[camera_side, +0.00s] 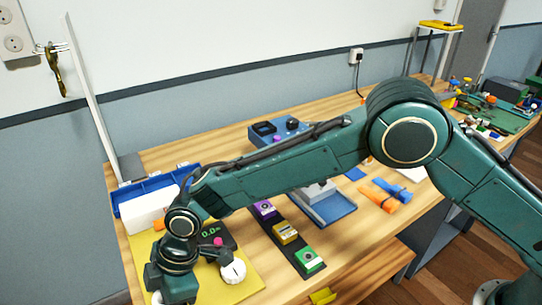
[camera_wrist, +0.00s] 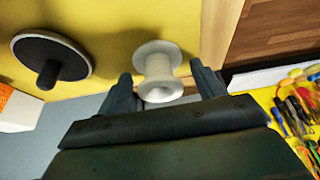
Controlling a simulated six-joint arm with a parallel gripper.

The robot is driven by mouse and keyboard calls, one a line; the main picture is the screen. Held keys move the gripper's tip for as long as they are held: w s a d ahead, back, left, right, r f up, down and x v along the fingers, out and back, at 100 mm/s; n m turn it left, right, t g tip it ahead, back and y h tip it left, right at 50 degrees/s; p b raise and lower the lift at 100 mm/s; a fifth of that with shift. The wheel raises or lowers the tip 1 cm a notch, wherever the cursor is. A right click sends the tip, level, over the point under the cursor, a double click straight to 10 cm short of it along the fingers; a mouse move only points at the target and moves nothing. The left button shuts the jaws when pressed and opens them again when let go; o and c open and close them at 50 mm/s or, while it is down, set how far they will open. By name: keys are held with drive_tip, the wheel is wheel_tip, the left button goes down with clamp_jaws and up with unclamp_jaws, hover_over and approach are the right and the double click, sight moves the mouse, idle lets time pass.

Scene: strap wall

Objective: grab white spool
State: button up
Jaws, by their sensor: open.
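The white spool (camera_wrist: 158,68) lies on or just above the yellow mat (camera_wrist: 110,20) in the wrist view, with its two flanges and narrower middle showing. My gripper (camera_wrist: 161,70) is open, with one dark finger on each side of the spool and a gap visible to each. In the side view my gripper (camera_side: 172,288) is low at the bottom left over the yellow mat (camera_side: 245,285). Its fingertips are cut off by the frame edge there. A small white patch beside it may be the spool, but I cannot tell.
A black disc with a white rim and black knob (camera_wrist: 50,60) is left of the spool. A black scale (camera_side: 212,234), a white box (camera_side: 145,211) and a blue tray (camera_side: 160,185) stand near my wrist. Coloured tools (camera_wrist: 300,115) lie at the right in the wrist view.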

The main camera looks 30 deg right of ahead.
drive_tip(key=shift+c, duration=0.2)
drive_tip(key=c, duration=0.8)
drive_tip(key=shift+r, duration=0.2)
wheel_tip(320, 180, up, 20)
drive_tip(key=shift+f, duration=0.15)
idle(0.6)
